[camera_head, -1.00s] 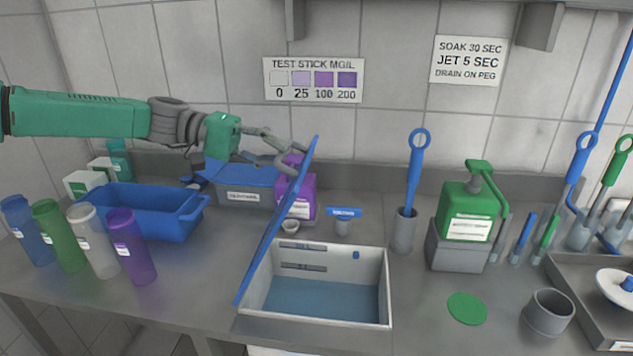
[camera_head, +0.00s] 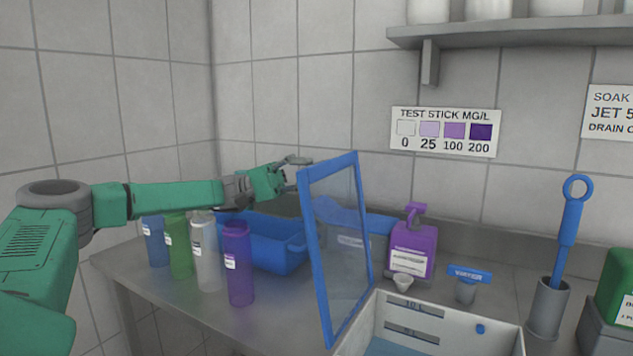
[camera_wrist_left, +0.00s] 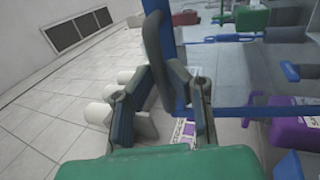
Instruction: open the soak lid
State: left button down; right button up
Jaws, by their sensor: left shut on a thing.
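The soak lid (camera_head: 338,235) is a clear panel in a blue frame. It stands steeply up along the left edge of the soak bin (camera_head: 440,325), its top leaning a little left, so the bin's top is uncovered. My left gripper (camera_head: 297,176) is at the lid's upper left corner. Part of the fingers is hidden behind the frame in the head view. My right gripper is out of view.
A blue tub (camera_head: 270,240) and several bottles, including a purple one (camera_head: 238,265), stand left of the lid. A purple pump bottle (camera_head: 412,248) stands behind the bin. A blue brush (camera_head: 568,235) in a grey holder is at right.

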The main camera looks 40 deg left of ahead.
pick_arm(q)
jog(key=shift+a+f, duration=0.1)
jog(key=shift+f, duration=0.3)
jog(key=c, duration=1.6)
grip_release()
jog(key=shift+r, duration=0.1)
jog(key=s+a, duration=0.1)
jog(key=a, duration=0.3)
jog(key=s+a, duration=0.1)
jog(key=a, duration=0.3)
jog(key=s+a, duration=0.1)
jog(key=a, duration=0.4)
jog(key=shift+s+f, duration=0.2)
jog(key=shift+f, duration=0.2)
